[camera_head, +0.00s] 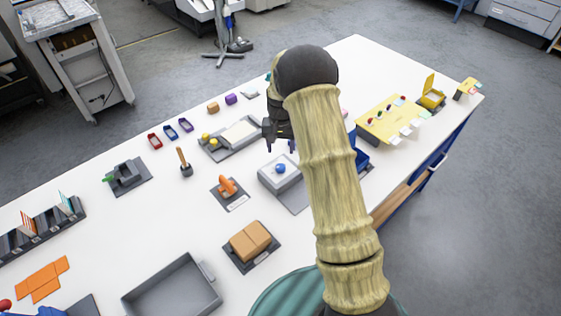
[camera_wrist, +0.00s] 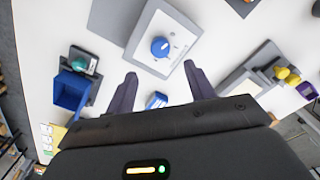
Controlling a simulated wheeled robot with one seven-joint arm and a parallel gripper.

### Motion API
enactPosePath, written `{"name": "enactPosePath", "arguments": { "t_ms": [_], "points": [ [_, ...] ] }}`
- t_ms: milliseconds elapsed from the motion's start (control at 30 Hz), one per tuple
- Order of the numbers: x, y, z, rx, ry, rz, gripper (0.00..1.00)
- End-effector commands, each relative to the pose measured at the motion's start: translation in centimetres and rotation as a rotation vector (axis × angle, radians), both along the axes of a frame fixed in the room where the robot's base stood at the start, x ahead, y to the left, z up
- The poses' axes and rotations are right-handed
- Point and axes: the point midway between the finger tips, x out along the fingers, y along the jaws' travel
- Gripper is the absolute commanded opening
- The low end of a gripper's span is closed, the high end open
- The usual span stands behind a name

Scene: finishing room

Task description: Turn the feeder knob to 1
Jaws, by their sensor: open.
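The feeder knob (camera_head: 281,168) is a round blue knob on top of a light grey box (camera_head: 270,180) in the middle of the table. In the wrist view the knob (camera_wrist: 160,47) sits on the box's pale face (camera_wrist: 178,37) with small marks around it, too small to read. A pale line shows on the knob; I cannot tell which mark it points to. My gripper (camera_head: 281,147) is open above the table, just behind the box in the head view. In the wrist view its two fingers (camera_wrist: 160,73) are apart, with the knob beyond their tips, untouched.
A grey tray with yellow knobs (camera_head: 222,150) lies left of my gripper. An orange-handled item (camera_head: 228,187) and a brown box (camera_head: 250,240) stand nearer. A blue bin (camera_wrist: 70,91) and a small blue-and-white item (camera_wrist: 156,100) are close by. White table shows between them.

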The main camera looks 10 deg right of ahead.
Motion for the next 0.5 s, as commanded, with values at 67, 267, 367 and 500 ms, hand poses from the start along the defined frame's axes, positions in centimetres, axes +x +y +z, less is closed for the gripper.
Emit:
{"name": "enactPosePath", "arguments": {
  "t_ms": [67,267,367,500],
  "points": [
    [-0.1,0.0,-1.2,0.000,0.005,0.000,0.54],
    [-0.1,0.0,-4.5,0.001,0.004,0.000,0.54],
    [-0.2,0.0,-6.1,0.001,0.005,0.000,0.54],
    [0.0,0.0,-7.8,0.001,0.003,0.001,0.54]
  ]
}}
